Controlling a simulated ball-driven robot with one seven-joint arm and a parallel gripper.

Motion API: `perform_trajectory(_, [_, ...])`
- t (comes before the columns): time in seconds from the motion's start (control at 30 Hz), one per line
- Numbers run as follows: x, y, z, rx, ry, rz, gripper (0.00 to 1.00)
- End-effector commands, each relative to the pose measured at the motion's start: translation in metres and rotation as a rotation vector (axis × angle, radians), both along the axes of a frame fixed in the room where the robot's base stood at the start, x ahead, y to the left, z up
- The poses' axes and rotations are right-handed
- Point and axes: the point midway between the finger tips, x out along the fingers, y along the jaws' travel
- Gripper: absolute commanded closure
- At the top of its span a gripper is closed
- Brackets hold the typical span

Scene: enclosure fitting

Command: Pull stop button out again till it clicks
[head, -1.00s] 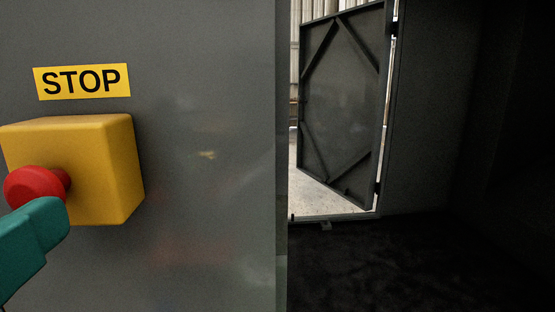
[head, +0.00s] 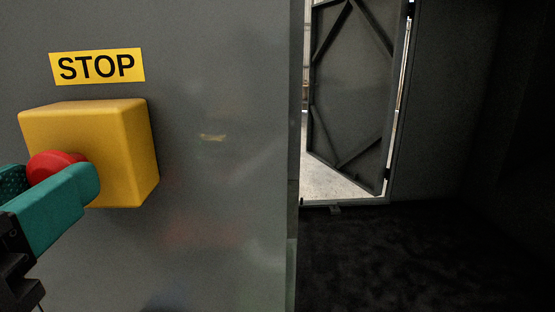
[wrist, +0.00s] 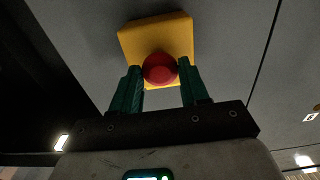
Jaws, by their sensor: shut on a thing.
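The red stop button (head: 55,165) sticks out from the front of a yellow box (head: 136,152) on a grey panel. A yellow STOP label (head: 97,67) is above the box. My gripper (head: 52,182) has green fingers, one on each side of the button head, and is shut on it. In the wrist view the red button (wrist: 160,69) sits between the two green fingertips (wrist: 160,74), with the yellow box (wrist: 157,35) behind it. The near finger covers the lower part of the button in the head view. How far the button stands out is hard to tell.
The grey panel (head: 222,130) ends at a vertical edge right of the box. Beyond it is a dark interior with a dark floor (head: 430,250). A braced metal door (head: 350,95) stands open at the back.

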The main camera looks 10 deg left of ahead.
Motion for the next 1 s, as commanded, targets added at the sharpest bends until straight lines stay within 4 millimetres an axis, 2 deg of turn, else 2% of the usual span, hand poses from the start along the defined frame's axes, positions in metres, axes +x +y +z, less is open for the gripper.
perform_trajectory(0.03, [0.000,0.000,0.000,0.000,0.000,0.000,0.73])
perform_trajectory(0.33, [0.000,0.000,0.000,0.000,0.000,0.000,1.00])
perform_trajectory(0.53, [-0.002,0.000,0.000,0.000,-0.001,0.000,1.00])
perform_trajectory(0.73, [-0.015,-0.004,-0.001,0.000,-0.001,-0.001,1.00])
perform_trajectory(0.97, [-0.017,-0.004,0.000,0.000,0.000,0.000,1.00])
perform_trajectory(1.0, [-0.017,-0.004,0.000,0.000,0.000,0.000,0.53])
